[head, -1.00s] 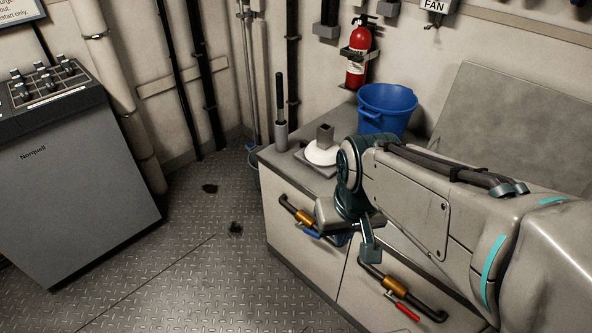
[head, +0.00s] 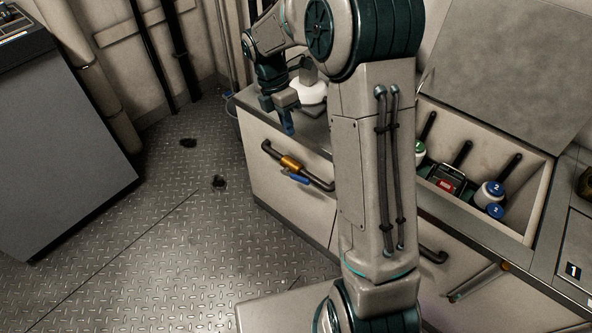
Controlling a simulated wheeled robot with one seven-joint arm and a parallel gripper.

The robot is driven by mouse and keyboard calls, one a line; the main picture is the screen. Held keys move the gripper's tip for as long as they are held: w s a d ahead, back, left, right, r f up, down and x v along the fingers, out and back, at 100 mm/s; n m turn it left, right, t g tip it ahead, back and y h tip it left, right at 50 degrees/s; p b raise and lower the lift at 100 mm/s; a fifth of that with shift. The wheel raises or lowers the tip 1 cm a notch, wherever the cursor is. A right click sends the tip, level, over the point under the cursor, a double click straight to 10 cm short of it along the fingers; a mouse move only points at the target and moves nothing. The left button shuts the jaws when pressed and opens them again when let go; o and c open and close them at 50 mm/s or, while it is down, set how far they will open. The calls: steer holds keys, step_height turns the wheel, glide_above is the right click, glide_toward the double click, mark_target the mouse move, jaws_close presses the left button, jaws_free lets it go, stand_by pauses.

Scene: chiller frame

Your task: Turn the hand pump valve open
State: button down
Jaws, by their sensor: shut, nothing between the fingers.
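A brass valve (head: 291,163) with a blue lever (head: 295,178) sits on a dark pipe (head: 318,182) on the front of the light cabinet. The lever lies roughly along the pipe, just below it. My gripper (head: 287,125) is shut and empty, pointing down in front of the cabinet's top edge. In the picture it is above the blue-lever valve and appears apart from it. No label shows whether this is the hand pump valve. The second valve, with a red lever earlier, is largely hidden behind my arm.
A white dome-shaped part (head: 312,92) stands on the counter behind my gripper. At right, an open bin (head: 540,200) holds several bottles and tools. A grey cabinet (head: 75,150) stands at left. The patterned floor (head: 170,240) between is largely clear.

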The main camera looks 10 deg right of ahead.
step_height(320, 180, down, 4)
steer(key=w+n, duration=0.3)
steer(key=b, duration=0.5)
glide_toward(299, 178)
steer(key=shift+g, duration=0.3)
steer(key=x, duration=0.6)
steer(key=shift+w+d+f, duration=0.2)
steer(key=shift+w+f, duration=0.05)
steer(key=shift+f, duration=0.15)
steer(key=shift+s, duration=0.1)
